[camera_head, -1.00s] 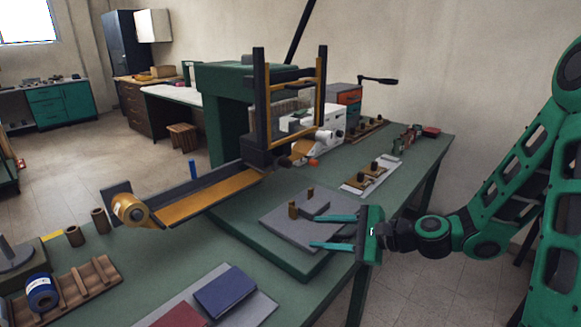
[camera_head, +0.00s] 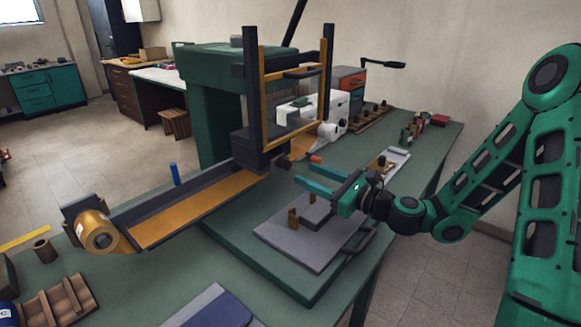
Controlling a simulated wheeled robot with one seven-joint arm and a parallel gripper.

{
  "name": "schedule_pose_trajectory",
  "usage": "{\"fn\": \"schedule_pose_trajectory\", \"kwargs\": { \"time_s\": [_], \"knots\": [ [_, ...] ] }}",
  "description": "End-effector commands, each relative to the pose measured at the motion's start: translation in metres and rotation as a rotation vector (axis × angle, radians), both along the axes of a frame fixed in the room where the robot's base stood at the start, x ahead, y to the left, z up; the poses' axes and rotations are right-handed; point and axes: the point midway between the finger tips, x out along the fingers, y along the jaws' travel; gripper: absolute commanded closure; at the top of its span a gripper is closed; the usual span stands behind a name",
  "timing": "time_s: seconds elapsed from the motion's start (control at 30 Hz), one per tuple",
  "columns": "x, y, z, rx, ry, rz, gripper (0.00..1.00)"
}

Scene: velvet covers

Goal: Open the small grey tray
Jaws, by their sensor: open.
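The small grey tray (camera_head: 283,239) is a flat grey slab lying on a green base at the front right of the bench. It carries a grey block (camera_head: 318,213) and brass pegs (camera_head: 293,218). A dark handle (camera_head: 361,238) shows at its right edge. My gripper (camera_head: 309,175) is open and empty. Its two teal fingers point left, above and behind the tray's block in the picture, apart from the handle. Part of the tray's far side is hidden behind the gripper; I cannot tell its exact height above the tray.
A tall dark frame with yellow uprights (camera_head: 262,90) stands behind the tray. A long orange trough (camera_head: 190,212) with a roll (camera_head: 97,232) runs left. A light plate with small parts (camera_head: 390,160) lies right of the gripper. A blue book (camera_head: 215,312) lies at the front.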

Motion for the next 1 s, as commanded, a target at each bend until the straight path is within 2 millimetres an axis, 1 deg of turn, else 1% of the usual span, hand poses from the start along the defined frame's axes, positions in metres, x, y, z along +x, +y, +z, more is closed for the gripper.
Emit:
{"fn": "schedule_pose_trajectory", "kwargs": {
  "time_s": [0.03, 0.2, 0.4, 0.6, 0.87, 0.9, 0.97, 1.0],
  "knots": [
    [0.007, 0.007, 0.000, -0.002, -0.002, 0.003, 0.58],
    [0.028, 0.026, 0.000, -0.003, -0.003, -0.001, 0.58],
    [0.047, 0.043, 0.000, -0.002, -0.001, -0.003, 0.58],
    [0.054, 0.049, 0.000, -0.001, -0.001, -0.006, 0.58],
    [0.055, 0.049, 0.000, -0.001, 0.000, -0.006, 0.58],
    [0.054, 0.049, 0.000, -0.001, 0.000, -0.006, 0.68],
    [0.054, 0.049, 0.000, -0.001, 0.000, -0.006, 0.82],
    [0.054, 0.049, 0.000, -0.001, 0.000, -0.006, 0.92]
  ]
}}
